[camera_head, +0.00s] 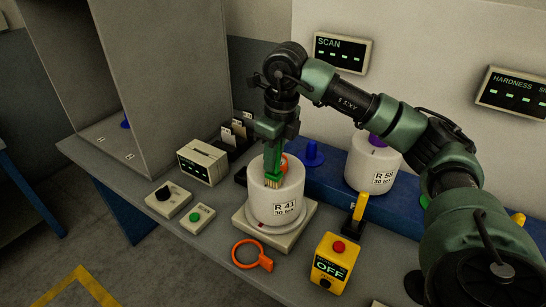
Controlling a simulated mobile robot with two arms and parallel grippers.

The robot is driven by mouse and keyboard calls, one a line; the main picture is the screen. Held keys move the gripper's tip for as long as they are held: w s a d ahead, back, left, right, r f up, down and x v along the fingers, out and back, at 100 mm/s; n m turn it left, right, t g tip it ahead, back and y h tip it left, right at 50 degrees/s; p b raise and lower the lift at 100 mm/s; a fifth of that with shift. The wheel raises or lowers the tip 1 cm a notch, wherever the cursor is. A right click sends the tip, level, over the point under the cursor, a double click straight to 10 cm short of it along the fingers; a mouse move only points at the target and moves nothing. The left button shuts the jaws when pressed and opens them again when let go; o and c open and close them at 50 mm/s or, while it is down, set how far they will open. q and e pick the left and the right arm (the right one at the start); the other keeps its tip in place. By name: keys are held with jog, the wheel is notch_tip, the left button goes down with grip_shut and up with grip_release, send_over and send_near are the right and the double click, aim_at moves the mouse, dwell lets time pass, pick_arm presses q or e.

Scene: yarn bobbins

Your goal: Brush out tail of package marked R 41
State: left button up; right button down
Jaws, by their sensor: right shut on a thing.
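The white yarn package marked R 41 (289,209) stands upright on a pale square stand (250,228) in the middle of the bench. My right gripper (273,150) is above it, pointing down, shut on a green-handled brush (273,164). The brush's tan bristles are at the package's upper side and look to touch it. I cannot make out the yarn tail. My left gripper is not in view.
Another white package marked R 58 (366,163) stands on the blue rack (325,187) behind. An orange ring tool (248,256) and a yellow box reading OFF (334,263) lie in front. Small control boxes (169,198) sit to the left, beside a grey booth (150,80).

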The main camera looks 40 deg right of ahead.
jog(key=shift+f, duration=0.2)
jog(key=shift+w+a, duration=0.1)
jog(key=shift+w, duration=0.1)
jog(key=shift+w+a+p, duration=0.15)
jog(key=shift+w+a, duration=0.25)
jog(key=shift+w, duration=0.25)
jog(key=shift+w+a+p, duration=0.15)
jog(key=shift+w+a, duration=0.25)
jog(key=shift+w, duration=0.25)
jog(key=shift+s+d+f, duration=0.1)
jog(key=shift+s+f, duration=0.05)
dwell(0.9)
jog(key=shift+s, duration=0.1)
jog(key=shift+s+d+f+b, duration=0.1)
jog(key=shift+s+d+b, duration=0.3)
jog(key=shift+s, duration=0.25)
jog(key=shift+s+d+b, duration=0.3)
jog(key=shift+s+d, duration=0.05)
jog(key=shift+s, duration=0.3)
jog(key=shift+s, duration=0.1)
jog(key=shift+w+a, duration=0.15)
jog(key=shift+w, duration=0.15)
